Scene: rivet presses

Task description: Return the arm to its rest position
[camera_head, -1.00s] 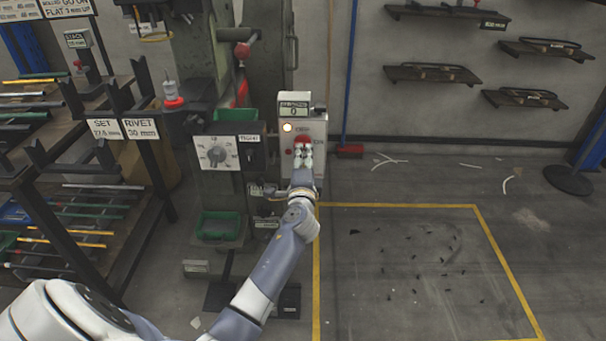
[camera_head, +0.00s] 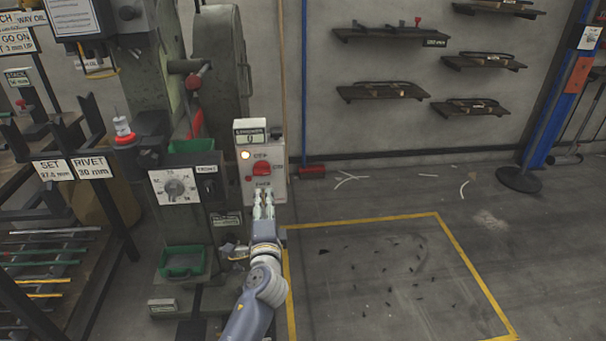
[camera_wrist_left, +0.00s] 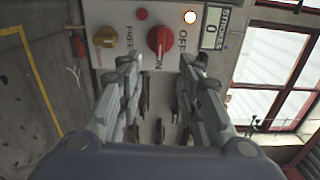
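My left arm reaches up from the bottom of the head view. Its gripper (camera_head: 263,205) is in front of the lower part of a grey control box (camera_head: 278,180). In the left wrist view the gripper (camera_wrist_left: 162,75) is open, with its two fingers apart and nothing between them. The box's red rotary switch (camera_wrist_left: 161,40) is just beyond the fingertips, beside a yellow knob (camera_wrist_left: 105,36). The red switch also shows above the gripper in the head view (camera_head: 261,168). My right gripper is not in view.
The green press (camera_head: 150,60) with its dial panel (camera_head: 178,187) stands left of the box. A rack with rods (camera_head: 45,265) is at the far left. Yellow-lined floor (camera_head: 390,280) is open at the right. Shelves (camera_head: 385,92) hang on the back wall.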

